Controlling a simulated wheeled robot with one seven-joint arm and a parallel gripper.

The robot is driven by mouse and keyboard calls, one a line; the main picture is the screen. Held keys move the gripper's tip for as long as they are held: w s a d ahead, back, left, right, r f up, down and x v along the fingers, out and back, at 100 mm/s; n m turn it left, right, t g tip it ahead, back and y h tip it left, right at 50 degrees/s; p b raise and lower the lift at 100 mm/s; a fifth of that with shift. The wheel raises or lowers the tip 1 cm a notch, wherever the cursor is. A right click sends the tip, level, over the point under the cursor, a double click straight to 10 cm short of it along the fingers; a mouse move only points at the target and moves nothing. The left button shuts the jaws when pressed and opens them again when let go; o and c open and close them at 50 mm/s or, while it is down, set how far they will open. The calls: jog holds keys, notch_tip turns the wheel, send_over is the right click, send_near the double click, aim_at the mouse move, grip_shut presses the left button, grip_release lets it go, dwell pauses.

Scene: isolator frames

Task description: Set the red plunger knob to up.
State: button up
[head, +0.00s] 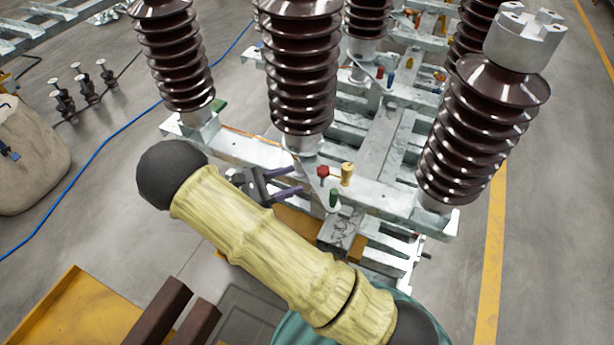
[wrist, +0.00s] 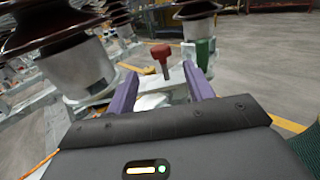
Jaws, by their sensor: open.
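The red plunger knob (head: 323,172) stands on the grey metal frame near the foot of the middle brown insulator. My gripper (head: 300,181) has two purple fingers, spread apart and empty. It comes at the knob from the left in the head view, and the fingers also show in the wrist view (wrist: 157,82). I see no contact between fingers and knob. How far the knob is raised is hard to tell.
A yellow knob (head: 347,173) stands right of the red one, and a green knob (head: 333,198) stands just in front. The green one (wrist: 204,54) appears close by the right finger in the wrist view. The middle insulator (head: 300,75) rises close behind.

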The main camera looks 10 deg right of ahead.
jog(key=s+a+b, duration=0.1)
jog(key=a, duration=0.6)
jog(key=shift+a, duration=0.4)
jog(key=shift+s, duration=0.1)
jog(key=s+d+r+m+y+p, duration=0.3)
jog(key=s+d+r+m+y, duration=0.3)
jog(key=d+m+y, duration=0.2)
jog(key=s+d+r+m+y+p, duration=0.3)
jog(key=s+d+r+m+y, duration=0.2)
jog(key=d+r+m+y, duration=0.2)
jog(key=d+m+y, duration=0.2)
jog(key=m, duration=0.2)
jog(key=shift+s+m+y, duration=0.4)
jog(key=shift+s+d+r, duration=0.1)
jog(key=shift+s+d, duration=0.05)
jog(key=shift+d, duration=0.05)
